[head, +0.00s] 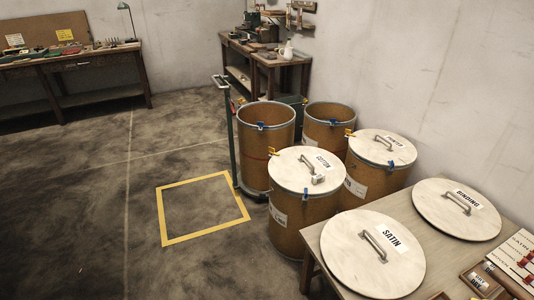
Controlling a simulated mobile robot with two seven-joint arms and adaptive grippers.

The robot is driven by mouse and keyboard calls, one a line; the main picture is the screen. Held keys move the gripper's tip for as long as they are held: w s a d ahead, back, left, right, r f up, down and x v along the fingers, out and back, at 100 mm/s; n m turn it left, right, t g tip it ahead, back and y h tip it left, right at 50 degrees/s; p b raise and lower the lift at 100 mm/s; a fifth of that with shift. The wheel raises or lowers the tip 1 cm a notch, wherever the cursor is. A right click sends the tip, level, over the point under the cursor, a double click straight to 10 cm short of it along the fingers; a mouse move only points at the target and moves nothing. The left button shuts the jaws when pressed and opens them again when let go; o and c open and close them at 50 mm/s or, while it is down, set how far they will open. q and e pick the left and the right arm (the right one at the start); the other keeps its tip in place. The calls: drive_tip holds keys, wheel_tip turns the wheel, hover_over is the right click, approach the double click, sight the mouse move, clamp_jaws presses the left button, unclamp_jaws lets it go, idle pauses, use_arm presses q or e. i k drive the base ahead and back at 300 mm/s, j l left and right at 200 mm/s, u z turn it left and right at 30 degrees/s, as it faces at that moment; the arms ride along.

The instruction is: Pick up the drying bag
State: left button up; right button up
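A small pale object (318,179) lies on the round lid (292,168) of the drum marked COTTON, beside the lid's handle. It may be the drying bag, but it is too small to tell. I see no other thing that is clearly a drying bag. The insides of the two open drums, front (266,115) and rear (330,113), are mostly hidden from this angle. Neither of my grippers shows in the head view.
Another lidded drum (380,147) stands behind the COTTON drum. Lids marked SATIN (365,262) and BINDING (440,205) lie on the near table (412,203). A hand truck (229,140) stands at the front open drum. Floor inside the yellow square (165,218) is clear.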

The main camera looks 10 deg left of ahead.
sight(322, 178)
drive_tip(key=z, duration=0.35)
drive_tip(key=i+j+z, duration=0.1)
drive_tip(key=z, duration=0.25)
drive_tip(key=j+z, duration=0.25)
drive_tip(key=z, duration=0.15)
drive_tip(key=j+z, duration=0.2)
drive_tip(key=z, duration=0.15)
drive_tip(key=j+z, duration=0.25)
drive_tip(key=j, duration=0.25)
drive_tip(key=j+z, duration=0.25)
drive_tip(key=j, duration=0.2)
drive_tip(key=k+j+z, duration=0.15)
drive_tip(key=j, duration=0.35)
drive_tip(key=j+z, duration=0.15)
drive_tip(key=j, duration=0.35)
drive_tip(key=k+j, duration=0.1)
drive_tip(key=j, duration=0.2)
drive_tip(key=k+j, duration=0.1)
drive_tip(key=j, duration=0.55)
drive_tip(key=k+z, duration=0.05)
